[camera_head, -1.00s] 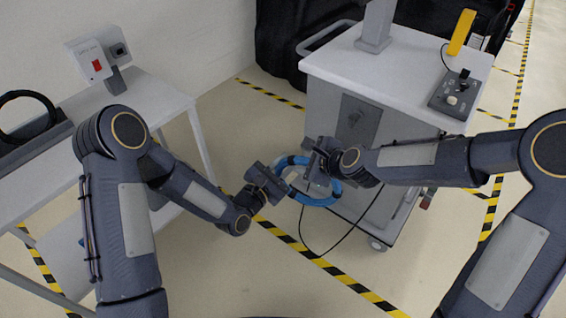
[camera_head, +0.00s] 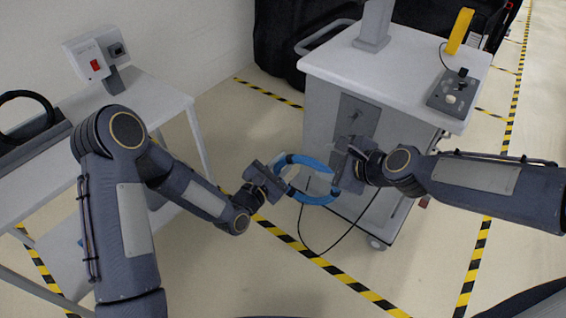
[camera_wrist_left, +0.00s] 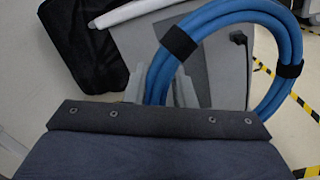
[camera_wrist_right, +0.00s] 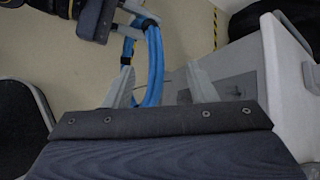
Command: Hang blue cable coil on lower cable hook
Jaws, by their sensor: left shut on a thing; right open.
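The blue cable coil (camera_head: 308,160) with black bands hangs in front of the cart's side panel. My left gripper (camera_head: 284,180) is shut on its left side; the left wrist view shows the coil (camera_wrist_left: 228,15) running between the fingers (camera_wrist_left: 160,92). My right gripper (camera_head: 338,178) is at the coil's right side. In the right wrist view its fingers (camera_wrist_right: 162,88) are apart, with the coil (camera_wrist_right: 153,65) between them, nearer the left finger. A small dark fitting (camera_wrist_left: 238,38) shows on the panel inside the ring; I cannot tell whether it is the lower hook.
The white-topped cart (camera_head: 400,72) carries a control box (camera_head: 453,92) and a yellow handle (camera_head: 460,31). A thin black cable (camera_head: 325,250) loops below the coil. A table (camera_head: 150,95) stands at left. Striped floor tape (camera_head: 318,262) runs across open floor.

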